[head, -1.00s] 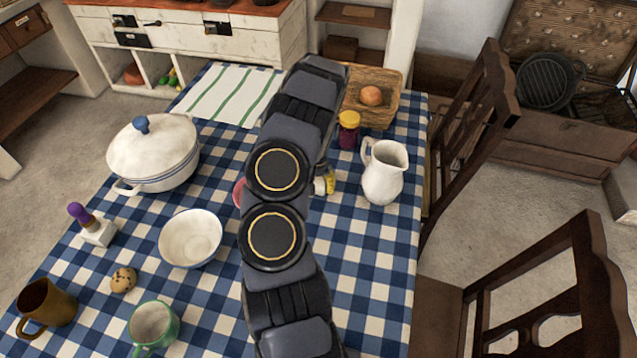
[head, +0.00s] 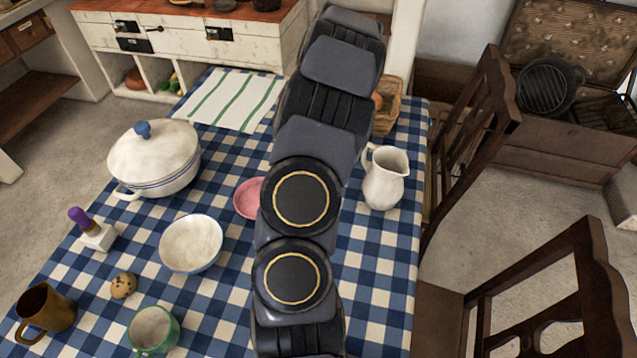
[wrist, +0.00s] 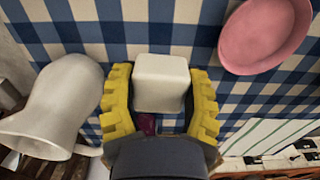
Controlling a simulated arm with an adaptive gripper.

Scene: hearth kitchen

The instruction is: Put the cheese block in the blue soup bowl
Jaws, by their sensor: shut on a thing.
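A white block, which I take as the cheese block (wrist: 161,80), sits between the yellow-padded fingers of my gripper (wrist: 160,88) in the wrist view. My gripper is shut on it, above the checked cloth; the exact height cannot be told. In the head view my arm hides the gripper and the block. A white bowl with a thin blue rim (head: 190,244), likely the blue soup bowl, stands upright on the table, left of my arm. It looks empty, and it is not in the wrist view.
A pink bowl (head: 247,199) is close to my arm's left side; it also shows in the wrist view (wrist: 265,35). A white pitcher (head: 385,178) stands to the right.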

